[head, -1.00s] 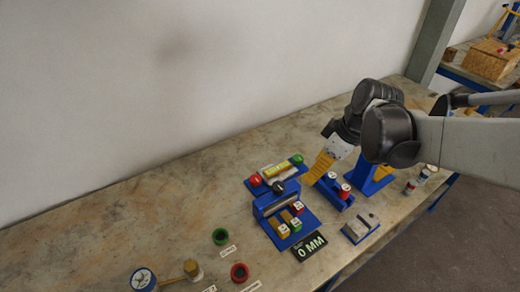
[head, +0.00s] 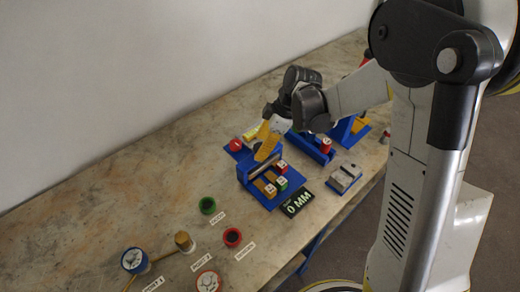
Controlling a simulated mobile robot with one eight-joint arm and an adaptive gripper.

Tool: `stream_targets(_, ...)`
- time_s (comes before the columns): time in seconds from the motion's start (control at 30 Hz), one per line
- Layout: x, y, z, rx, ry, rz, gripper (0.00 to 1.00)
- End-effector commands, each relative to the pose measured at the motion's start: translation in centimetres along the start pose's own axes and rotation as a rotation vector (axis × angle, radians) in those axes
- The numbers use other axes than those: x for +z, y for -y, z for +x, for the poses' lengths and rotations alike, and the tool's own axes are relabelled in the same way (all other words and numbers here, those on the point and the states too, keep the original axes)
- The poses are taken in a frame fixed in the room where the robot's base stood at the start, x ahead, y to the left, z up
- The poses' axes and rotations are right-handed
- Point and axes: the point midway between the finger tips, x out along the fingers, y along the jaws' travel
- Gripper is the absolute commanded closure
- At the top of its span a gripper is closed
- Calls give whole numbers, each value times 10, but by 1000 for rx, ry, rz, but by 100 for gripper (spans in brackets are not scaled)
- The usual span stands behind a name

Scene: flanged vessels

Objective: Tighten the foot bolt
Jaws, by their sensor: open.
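My gripper (head: 268,142) has yellow fingers and is open, pointing down over the back of a blue fixture (head: 245,179). Whether it touches the fixture I cannot tell. The fixture carries a grey bar and small labelled blocks: a red one (head: 281,165), a green one (head: 281,183) and a yellow one (head: 270,190). I cannot tell which part is the foot bolt; the labels are too small to read. My gripper and wrist hide part of the fixture's back. A black display (head: 298,203) reading "0 MM" lies in front of it.
A red ball (head: 236,144) is left of my gripper. A blue stand with a red cap (head: 325,146) and a grey block (head: 344,178) are to the right. A green cup (head: 208,205), a red cup (head: 233,237) and a blue-rimmed gauge (head: 134,260) are front left.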

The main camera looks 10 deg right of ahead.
Motion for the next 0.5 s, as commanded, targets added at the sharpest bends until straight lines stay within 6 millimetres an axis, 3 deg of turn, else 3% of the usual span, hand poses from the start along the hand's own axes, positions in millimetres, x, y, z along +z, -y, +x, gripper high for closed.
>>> stream_targets(0.37, 0, 0, 8, 0, 0, 0, 41)
stream_targets(0.5, 0, 0, 7, 1, 0, 0, 79)
